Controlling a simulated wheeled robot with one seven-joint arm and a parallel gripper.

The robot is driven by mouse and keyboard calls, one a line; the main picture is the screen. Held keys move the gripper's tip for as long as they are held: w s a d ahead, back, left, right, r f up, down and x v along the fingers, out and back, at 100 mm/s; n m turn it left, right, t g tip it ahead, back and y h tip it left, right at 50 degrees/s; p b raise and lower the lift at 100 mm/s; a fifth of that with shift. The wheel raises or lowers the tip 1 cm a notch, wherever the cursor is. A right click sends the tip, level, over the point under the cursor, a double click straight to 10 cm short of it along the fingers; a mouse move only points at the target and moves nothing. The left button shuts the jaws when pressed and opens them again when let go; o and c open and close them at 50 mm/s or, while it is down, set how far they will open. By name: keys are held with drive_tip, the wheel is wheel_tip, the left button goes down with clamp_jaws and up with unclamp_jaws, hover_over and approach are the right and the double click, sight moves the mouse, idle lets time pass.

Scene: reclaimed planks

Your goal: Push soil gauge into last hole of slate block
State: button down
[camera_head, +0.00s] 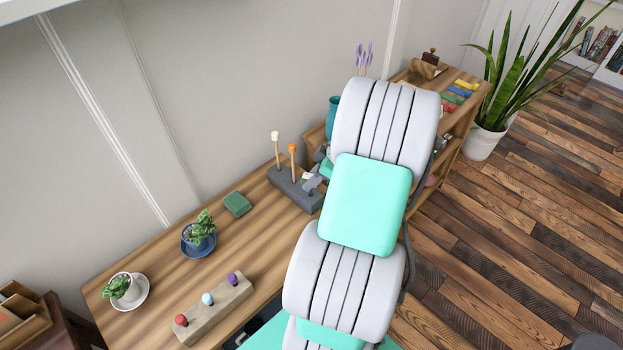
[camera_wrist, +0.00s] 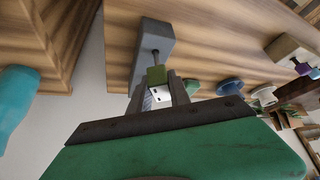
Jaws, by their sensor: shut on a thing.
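My gripper (camera_head: 313,182) is at the block's near right end. In the wrist view my gripper (camera_wrist: 160,97) is shut on the soil gauge (camera_wrist: 157,77), which has an olive-green part, a white marked face and a thin dark probe. The probe meets the block near one end; I cannot tell how deep its tip is. My arm hides part of the block's surroundings.
A teal vase (camera_head: 333,115) stands behind my arm. The table's middle is clear.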

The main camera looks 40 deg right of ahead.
drive_tip(key=shift+f+b, duration=0.7)
drive_tip(key=shift+f, duration=0.25)
drive_tip(key=c, duration=1.1)
unclamp_jaws()
drive_tip(key=shift+c, duration=0.2)
drive_tip(key=shift+r, duration=0.1)
drive_tip(key=v, duration=0.7)
drive_tip(key=shift+s+r, duration=0.2)
drive_tip(key=shift+r, duration=0.1)
drive_tip(key=shift+d+r, duration=0.1)
wheel_tip(320, 180, up, 9)
drive_tip(key=p, duration=0.6)
drive_tip(key=shift+p, duration=0.3)
